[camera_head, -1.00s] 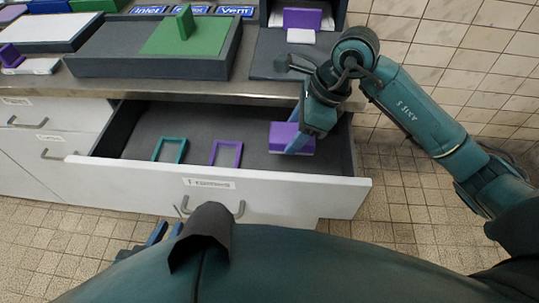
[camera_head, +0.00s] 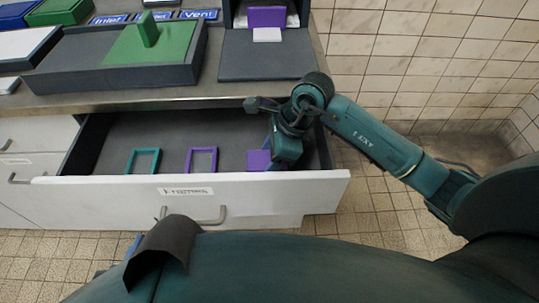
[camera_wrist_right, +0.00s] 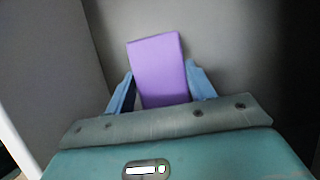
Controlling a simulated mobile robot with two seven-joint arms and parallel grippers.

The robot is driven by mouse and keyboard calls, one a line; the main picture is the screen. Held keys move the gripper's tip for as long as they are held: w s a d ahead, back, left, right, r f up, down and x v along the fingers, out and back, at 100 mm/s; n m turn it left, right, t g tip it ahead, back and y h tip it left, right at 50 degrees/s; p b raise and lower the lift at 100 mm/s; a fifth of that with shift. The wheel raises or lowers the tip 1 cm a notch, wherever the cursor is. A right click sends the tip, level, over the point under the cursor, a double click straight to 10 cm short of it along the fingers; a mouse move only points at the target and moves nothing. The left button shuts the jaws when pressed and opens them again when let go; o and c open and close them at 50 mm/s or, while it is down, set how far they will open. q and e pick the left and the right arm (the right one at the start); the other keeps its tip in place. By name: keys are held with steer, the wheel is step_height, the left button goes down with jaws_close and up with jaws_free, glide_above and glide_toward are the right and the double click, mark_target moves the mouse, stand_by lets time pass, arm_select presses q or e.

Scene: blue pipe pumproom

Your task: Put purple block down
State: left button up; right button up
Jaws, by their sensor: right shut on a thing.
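The purple block (camera_head: 259,159) is inside the open drawer (camera_head: 110,186), toward its right end. My right gripper (camera_head: 273,166) reaches down into the drawer and is shut on the block. In the right wrist view the purple block (camera_wrist_right: 158,68) stands out between the two blue fingers (camera_wrist_right: 163,90), against the grey drawer interior. I cannot tell whether the block touches the drawer floor. Of my left gripper (camera_head: 136,246), only a bit of blue shows at the bottom, the rest hidden by my own body.
A teal frame (camera_head: 144,148) and a purple frame (camera_head: 203,148) lie in the drawer, left of the block. On the counter above are a grey tray with a green panel (camera_head: 150,51) and another purple block (camera_head: 266,16) with a white piece in front.

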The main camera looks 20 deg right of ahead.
steer(key=o, duration=1)
steer(key=shift+c, duration=0.2)
arm_select(q)
steer(key=shift+s+f, duration=0.1)
steer(key=shift+s, duration=0.1)
arm_select(e)
steer(key=shift+r+p, duration=0.2)
steer(key=shift+p, duration=0.1)
arm_select(q)
steer(key=shift+w+d+p, duration=0.2)
steer(key=shift+w+p, duration=0.15)
steer(key=shift+p, duration=0.1)
arm_select(e)
steer(key=v, duration=1.1)
steer(key=shift+r, duration=0.4)
steer(key=shift+d, duration=0.15)
